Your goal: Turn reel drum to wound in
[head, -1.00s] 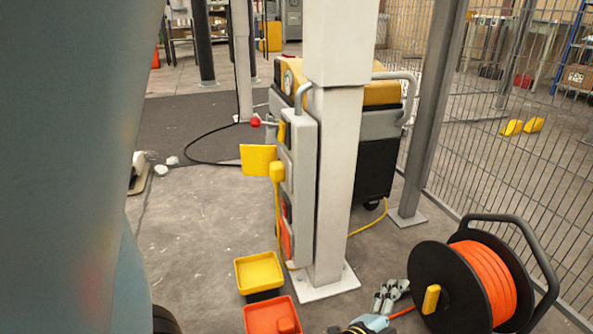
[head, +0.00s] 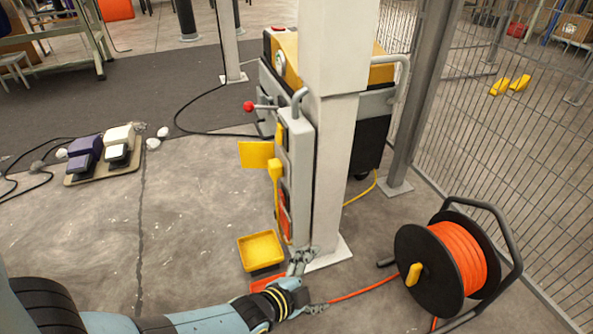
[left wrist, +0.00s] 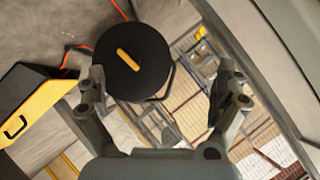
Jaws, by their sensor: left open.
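The cable reel has a black drum flange (head: 411,245), an orange cable winding (head: 460,256) and a yellow crank grip (head: 414,274) on its near face. It stands on the floor at the right of the head view in a dark tubular frame. In the left wrist view the drum's black face (left wrist: 125,82) and yellow grip (left wrist: 128,59) show beyond the fingers. My left gripper (head: 312,284) is open and empty, left of the drum and apart from it. It also shows in the left wrist view (left wrist: 165,100). My right gripper is not in view.
A white post (head: 328,180) with a grey panel stands behind my left gripper. A yellow tray (head: 261,250) and a partly hidden orange tray (head: 268,284) lie beside it. Orange cable (head: 362,289) runs across the floor to the reel. A wire fence (head: 480,130) stands behind the reel.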

